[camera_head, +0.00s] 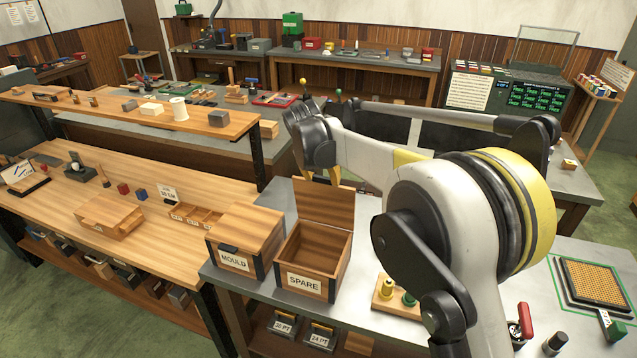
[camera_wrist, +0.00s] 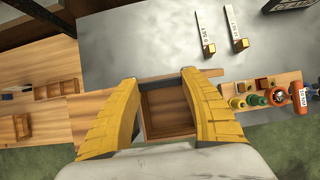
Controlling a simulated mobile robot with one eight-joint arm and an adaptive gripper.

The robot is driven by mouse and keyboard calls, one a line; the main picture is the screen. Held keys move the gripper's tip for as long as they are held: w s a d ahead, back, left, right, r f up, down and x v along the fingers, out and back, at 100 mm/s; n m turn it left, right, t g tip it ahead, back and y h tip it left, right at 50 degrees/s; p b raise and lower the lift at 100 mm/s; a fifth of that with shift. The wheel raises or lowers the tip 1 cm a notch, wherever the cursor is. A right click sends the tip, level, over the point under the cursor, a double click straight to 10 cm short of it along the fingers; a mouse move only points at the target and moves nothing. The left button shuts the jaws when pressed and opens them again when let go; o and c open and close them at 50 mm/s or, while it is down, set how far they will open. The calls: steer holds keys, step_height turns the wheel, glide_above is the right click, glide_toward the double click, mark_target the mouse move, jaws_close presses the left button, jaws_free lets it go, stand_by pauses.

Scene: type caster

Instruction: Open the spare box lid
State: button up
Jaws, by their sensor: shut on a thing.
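The spare box (camera_head: 314,262), a wooden box with dark corners and a SPARE label, stands on the grey bench. Its lid (camera_head: 325,203) stands raised at the back edge, roughly upright, and the inside shows empty. My gripper (camera_head: 335,176) is at the upper right of the lid, partly hidden behind my arm. In the wrist view its yellow fingers (camera_wrist: 160,78) are spread around the lid's wooden edge and shut on it, though the exact contact is hard to see. The box interior (camera_wrist: 167,108) shows between the fingers.
The closed mould box (camera_head: 245,237) stands close on the left of the spare box. A wooden block with yellow and green knobbed pieces (camera_head: 397,297) stands to the right. A green-edged mat with a tan plate (camera_head: 597,282) lies far right.

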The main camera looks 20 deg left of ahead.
steer(key=shift+w+d, duration=0.1)
steer(key=shift+w, duration=0.7)
steer(key=o, duration=1.4)
steer(key=shift+w, duration=0.1)
steer(key=v, duration=1.2)
